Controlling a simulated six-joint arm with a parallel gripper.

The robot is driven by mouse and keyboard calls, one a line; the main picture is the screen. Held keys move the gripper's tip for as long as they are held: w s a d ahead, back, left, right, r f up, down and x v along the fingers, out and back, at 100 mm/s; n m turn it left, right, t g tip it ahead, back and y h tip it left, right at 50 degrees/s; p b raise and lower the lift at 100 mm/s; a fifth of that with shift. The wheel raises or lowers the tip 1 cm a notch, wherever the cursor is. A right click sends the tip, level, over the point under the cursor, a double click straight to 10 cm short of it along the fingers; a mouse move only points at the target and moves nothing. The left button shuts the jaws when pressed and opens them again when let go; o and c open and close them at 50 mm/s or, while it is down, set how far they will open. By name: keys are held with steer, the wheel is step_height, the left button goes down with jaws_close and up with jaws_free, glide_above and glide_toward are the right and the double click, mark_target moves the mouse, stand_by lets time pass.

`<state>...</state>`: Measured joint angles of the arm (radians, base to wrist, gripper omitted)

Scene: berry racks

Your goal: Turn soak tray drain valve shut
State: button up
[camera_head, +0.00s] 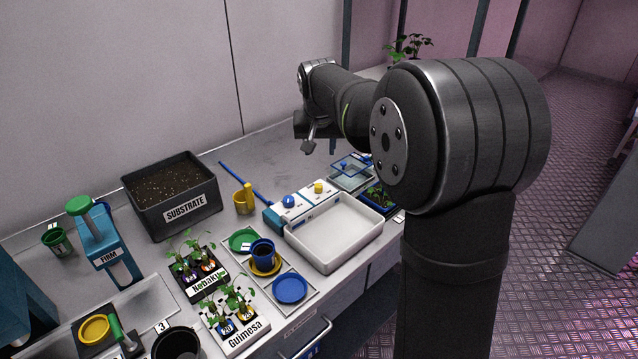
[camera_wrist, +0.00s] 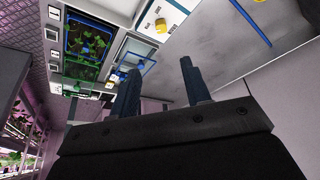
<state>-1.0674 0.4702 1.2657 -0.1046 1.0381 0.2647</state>
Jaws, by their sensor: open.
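The white soak tray (camera_head: 335,236) sits on the metal bench in the head view. Behind it is a white control box with a blue knob (camera_head: 288,201) and a yellow knob (camera_head: 318,187). The yellow knob also shows at the top of the wrist view (camera_wrist: 160,25). I cannot tell which knob is the drain valve or how it is set. My gripper (camera_head: 309,147) is above the back of the bench, beyond the box and apart from it. In the wrist view its two fingers (camera_wrist: 161,85) are spread with nothing between them.
A clear-lidded tray (camera_head: 352,172) and a small seedling tray (camera_head: 378,198) lie right of the box. A yellow cup (camera_head: 244,201) and a blue stick (camera_head: 243,181) lie left. A substrate bin (camera_head: 190,221) stands farther left. The bench behind the box is mostly clear.

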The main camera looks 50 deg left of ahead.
mark_target(318, 186)
steer(key=shift+m, duration=0.3)
steer(key=x, duration=1.7)
steer(key=shift+a+f, duration=0.25)
steer(key=shift+f, duration=0.05)
jaws_close()
